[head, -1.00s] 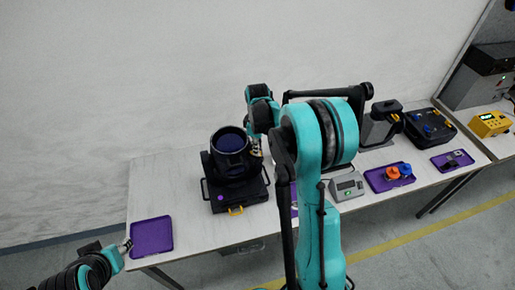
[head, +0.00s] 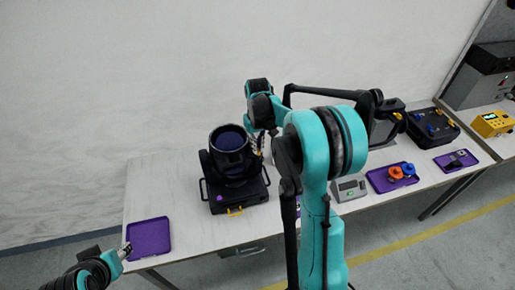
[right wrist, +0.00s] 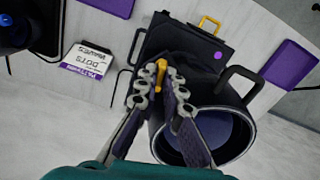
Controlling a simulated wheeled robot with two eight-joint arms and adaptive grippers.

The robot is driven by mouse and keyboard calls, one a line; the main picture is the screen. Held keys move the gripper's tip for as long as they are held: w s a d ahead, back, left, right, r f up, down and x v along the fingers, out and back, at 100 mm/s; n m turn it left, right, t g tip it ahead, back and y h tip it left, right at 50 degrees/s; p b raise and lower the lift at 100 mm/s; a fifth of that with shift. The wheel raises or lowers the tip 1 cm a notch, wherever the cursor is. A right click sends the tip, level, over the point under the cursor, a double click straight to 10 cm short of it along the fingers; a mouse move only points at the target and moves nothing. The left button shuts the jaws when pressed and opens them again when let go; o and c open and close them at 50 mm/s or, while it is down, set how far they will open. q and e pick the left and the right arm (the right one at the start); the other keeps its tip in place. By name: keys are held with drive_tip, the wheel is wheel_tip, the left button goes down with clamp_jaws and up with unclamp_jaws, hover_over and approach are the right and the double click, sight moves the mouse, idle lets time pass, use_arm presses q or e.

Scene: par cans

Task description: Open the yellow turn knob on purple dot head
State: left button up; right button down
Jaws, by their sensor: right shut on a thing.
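The purple dot head (head: 230,160) is a black lamp with a round barrel and a dark blue lens, on a black base. Its purple dot (right wrist: 219,55) shows on the base in the right wrist view. The yellow turn knob (right wrist: 160,68) stands at the side of the barrel, upright between my fingertips. My right gripper (right wrist: 160,80) is shut on this knob; in the head view it (head: 258,145) is at the lamp's right side, partly hidden by my arm. My left gripper (head: 126,250) is by the table's left front corner, apart from the lamp, too small to judge.
A yellow loop (head: 235,212) is on the base front. A purple tray (head: 150,237) lies left of the lamp. A label card (right wrist: 88,60) lies beside the base. A grey box with a display (head: 348,187) and a purple tray with orange and blue knobs (head: 377,183) stand right.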

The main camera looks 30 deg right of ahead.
drive_tip(key=m+b, duration=0.1)
drive_tip(key=m, duration=0.3)
drive_tip(key=shift+m, duration=0.3)
drive_tip(key=m, duration=0.4)
drive_tip(key=shift+b, duration=0.4)
drive_tip(key=shift+m, duration=0.4)
drive_tip(key=c, duration=1.7)
unclamp_jaws()
wheel_tip(320, 180, up, 12)
drive_tip(key=shift+r, duration=0.1)
